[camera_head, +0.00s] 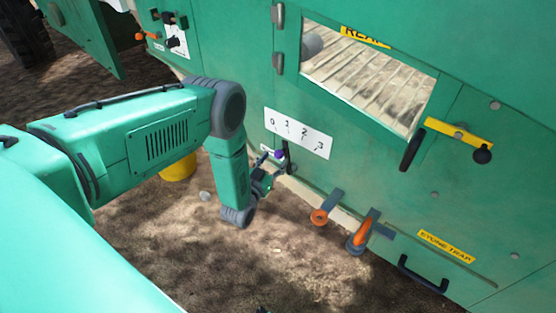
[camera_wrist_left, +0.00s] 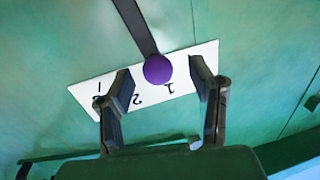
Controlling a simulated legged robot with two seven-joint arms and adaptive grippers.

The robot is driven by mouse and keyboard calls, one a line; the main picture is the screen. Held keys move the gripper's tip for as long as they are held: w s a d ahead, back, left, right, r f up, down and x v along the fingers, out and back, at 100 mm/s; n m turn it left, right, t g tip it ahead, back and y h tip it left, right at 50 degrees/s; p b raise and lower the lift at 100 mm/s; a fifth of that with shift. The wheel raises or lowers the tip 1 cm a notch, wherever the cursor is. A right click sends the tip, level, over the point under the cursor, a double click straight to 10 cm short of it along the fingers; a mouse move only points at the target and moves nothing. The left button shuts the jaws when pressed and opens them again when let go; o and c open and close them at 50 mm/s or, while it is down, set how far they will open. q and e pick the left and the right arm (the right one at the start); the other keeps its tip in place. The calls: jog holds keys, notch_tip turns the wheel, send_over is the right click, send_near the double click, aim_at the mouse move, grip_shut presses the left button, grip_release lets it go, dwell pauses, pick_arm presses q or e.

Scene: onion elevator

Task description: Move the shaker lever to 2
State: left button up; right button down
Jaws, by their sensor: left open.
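The shaker lever is a dark bar with a purple ball knob (camera_head: 279,154). It sits just under the white scale plate (camera_head: 313,144), marked 0 to 3, on the green machine side. In the left wrist view the knob (camera_wrist_left: 158,68) overlaps the plate (camera_wrist_left: 85,91) close to the upside-down 1. The dark lever bar (camera_wrist_left: 133,22) runs up from it. My left gripper (camera_head: 270,163) is open at the lever. In the wrist view its fingers (camera_wrist_left: 162,77) are on either side of the knob, with gaps showing. My right gripper is not in view.
Orange-ended levers (camera_head: 319,216) and (camera_head: 359,240) stick out right of my left gripper. A black handle (camera_head: 422,274) is below the stone trap label (camera_head: 446,246). A yellow object (camera_head: 178,168) stands behind my left arm. The ground below is mostly bare.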

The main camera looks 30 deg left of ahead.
pick_arm(q)
jog(key=shift+w+r+b, duration=0.1)
jog(key=shift+w+b, duration=0.3)
jog(key=shift+w, duration=1)
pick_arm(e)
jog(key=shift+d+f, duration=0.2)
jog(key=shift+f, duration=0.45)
